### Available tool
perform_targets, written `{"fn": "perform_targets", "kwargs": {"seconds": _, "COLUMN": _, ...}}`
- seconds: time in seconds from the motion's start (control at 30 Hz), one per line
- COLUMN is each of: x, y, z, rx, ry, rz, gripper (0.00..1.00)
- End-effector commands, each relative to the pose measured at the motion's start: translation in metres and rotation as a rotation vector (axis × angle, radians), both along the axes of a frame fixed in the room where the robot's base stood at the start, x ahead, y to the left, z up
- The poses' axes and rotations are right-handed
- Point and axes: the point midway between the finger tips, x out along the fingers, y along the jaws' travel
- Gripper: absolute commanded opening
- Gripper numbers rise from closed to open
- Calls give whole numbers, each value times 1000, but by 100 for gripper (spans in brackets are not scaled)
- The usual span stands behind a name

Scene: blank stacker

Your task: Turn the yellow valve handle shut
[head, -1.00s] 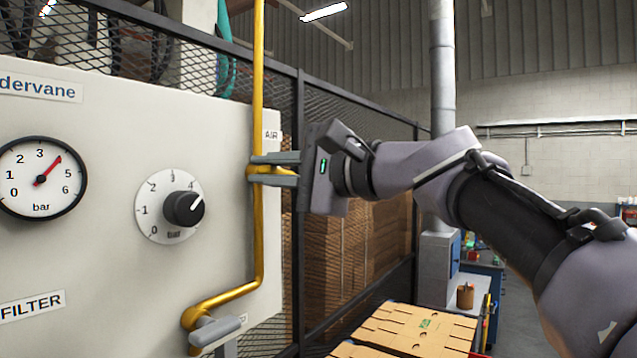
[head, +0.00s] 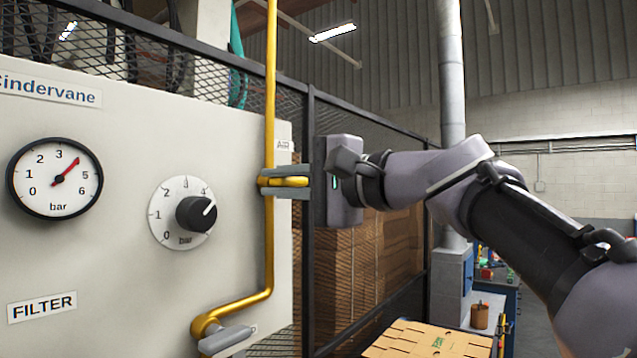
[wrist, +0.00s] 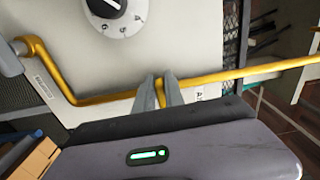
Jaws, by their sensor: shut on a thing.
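The yellow valve handle (head: 288,181) sticks out sideways to the right from the yellow vertical pipe (head: 269,110), roughly level, beside the AIR label. My gripper (head: 286,182) is shut on the handle, with one grey finger above it and one below. In the wrist view the two fingers of my gripper (wrist: 159,92) close around the handle (wrist: 160,92) at the pipe (wrist: 240,73). The fingers hide part of the handle and the valve body.
The pale panel (head: 120,250) carries a bar gauge (head: 55,178), its needle near 4, and a black knob (head: 196,214). A grey-handled valve (head: 226,340) sits low on the pipe.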

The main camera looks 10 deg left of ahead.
Motion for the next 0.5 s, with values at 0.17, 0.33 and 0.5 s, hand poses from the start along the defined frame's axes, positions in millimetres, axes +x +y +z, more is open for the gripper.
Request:
{"fn": "perform_targets", "kwargs": {"seconds": 0.17, "x": 0, "y": 0, "z": 0, "rx": -1, "ry": -1, "rz": -1, "gripper": 35}}
{"fn": "perform_targets", "kwargs": {"seconds": 0.33, "x": 0, "y": 0, "z": 0, "rx": 0, "ry": 0, "rz": -1, "gripper": 35}}
{"fn": "perform_targets", "kwargs": {"seconds": 0.5, "x": -2, "y": -6, "z": 0, "rx": 0, "ry": -1, "rz": -3, "gripper": 35}}
